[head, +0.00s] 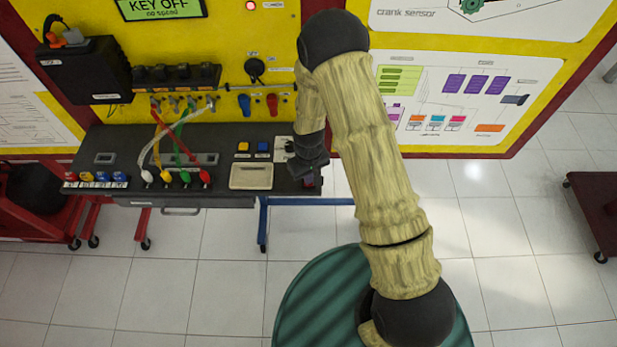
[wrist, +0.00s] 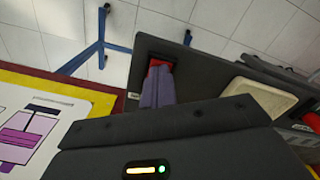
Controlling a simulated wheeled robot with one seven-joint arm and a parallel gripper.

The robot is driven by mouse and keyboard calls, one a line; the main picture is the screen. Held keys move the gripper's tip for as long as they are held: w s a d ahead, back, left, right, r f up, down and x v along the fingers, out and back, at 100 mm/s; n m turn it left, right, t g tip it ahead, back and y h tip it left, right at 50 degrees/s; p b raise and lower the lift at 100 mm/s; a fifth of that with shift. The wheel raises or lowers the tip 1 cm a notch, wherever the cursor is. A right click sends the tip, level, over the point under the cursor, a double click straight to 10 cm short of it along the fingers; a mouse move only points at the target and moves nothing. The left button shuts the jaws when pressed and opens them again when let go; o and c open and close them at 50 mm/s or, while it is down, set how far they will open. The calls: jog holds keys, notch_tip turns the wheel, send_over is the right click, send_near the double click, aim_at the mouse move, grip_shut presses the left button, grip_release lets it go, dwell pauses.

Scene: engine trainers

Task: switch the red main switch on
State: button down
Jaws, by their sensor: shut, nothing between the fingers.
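The red main switch (wrist: 152,76) shows in the wrist view as a small red piece set in a dark recess of the bench top. My gripper's grey-purple fingers (wrist: 160,82) are closed together right over it and hide most of it. They look to be at or against the switch, but I cannot tell whether they touch. Whether the switch is on or off cannot be seen. In the head view my gripper (head: 312,176) points down at the right end of the dark bench and hides the switch almost fully.
The dark bench (head: 140,150) carries a beige pad (head: 251,176), a yellow button (head: 243,147), a blue button (head: 263,147) and several coloured cables. A yellow panel (head: 240,50) stands behind, its display (head: 160,8) reading KEY OFF.

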notch_tip(320, 180, up, 7)
jog(key=p, duration=0.4)
dwell(0.5)
dwell(0.5)
jog(key=s+d+r+m+t+b, duration=0.1)
jog(key=s+d+r+m+b, duration=0.1)
jog(key=s+d+r, duration=0.4)
jog(key=s+d+r+m+t+b, duration=0.1)
jog(key=s+d+r+m+b, duration=0.2)
jog(key=s+d+r, duration=0.3)
notch_tip(320, 180, up, 5)
jog(key=shift+s+d+f+m+t+b, duration=0.2)
jog(key=shift+d+m+t+b, duration=0.1)
jog(key=shift+d+b, duration=0.45)
dwell(1.3)
